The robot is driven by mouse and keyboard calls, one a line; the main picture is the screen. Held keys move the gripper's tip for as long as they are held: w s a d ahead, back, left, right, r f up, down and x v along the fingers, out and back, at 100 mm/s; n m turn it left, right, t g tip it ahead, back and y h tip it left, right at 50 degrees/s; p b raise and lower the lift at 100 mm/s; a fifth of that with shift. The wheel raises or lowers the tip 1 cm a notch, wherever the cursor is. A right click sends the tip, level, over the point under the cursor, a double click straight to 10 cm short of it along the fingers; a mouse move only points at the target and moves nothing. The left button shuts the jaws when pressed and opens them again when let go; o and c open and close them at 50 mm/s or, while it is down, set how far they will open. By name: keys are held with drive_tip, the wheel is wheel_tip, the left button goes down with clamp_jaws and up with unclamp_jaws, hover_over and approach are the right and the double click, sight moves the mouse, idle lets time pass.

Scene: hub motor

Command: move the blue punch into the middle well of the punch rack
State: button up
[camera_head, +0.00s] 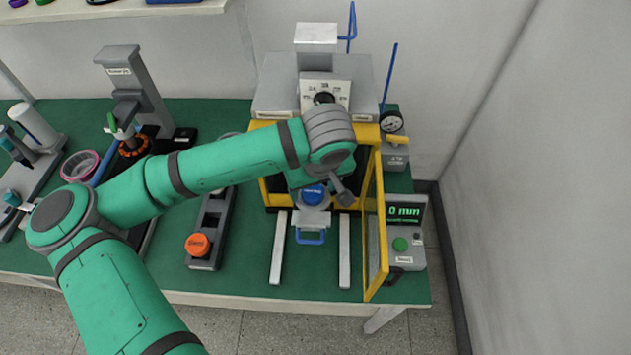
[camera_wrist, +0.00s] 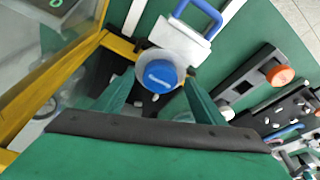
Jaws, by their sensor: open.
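The blue punch (camera_head: 313,195) stands in the yellow-framed press, on a grey sliding carrier with a blue handle (camera_head: 310,236). Its round blue cap also shows in the wrist view (camera_wrist: 160,75). My gripper (camera_head: 330,190) is at the press opening by the punch. In the wrist view my gripper (camera_wrist: 156,92) is open, with its fingers on either side of the cap; contact cannot be told. The grey punch rack (camera_head: 227,206) lies left of the press. An orange punch (camera_head: 198,244) sits in its front well; the middle well looks empty.
The yellow-framed door (camera_head: 375,230) stands open just right of my gripper. Two pale rails (camera_head: 279,248) run forward from the press. A display box (camera_head: 406,250) reading "0 mm" stands at the right. Green table (camera_head: 255,255) is bare between rack and rails.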

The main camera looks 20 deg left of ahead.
drive_tip(key=shift+f, duration=0.25)
drive_tip(key=c, duration=1.3)
drive_tip(key=o, duration=0.5)
drive_tip(key=shift+c, duration=1.6)
drive_tip(key=shift+w+r, duration=0.15)
drive_tip(key=shift+r, duration=1.9)
drive_tip(key=shift+a+r, duration=0.1)
drive_tip(key=shift+r, duration=2.15)
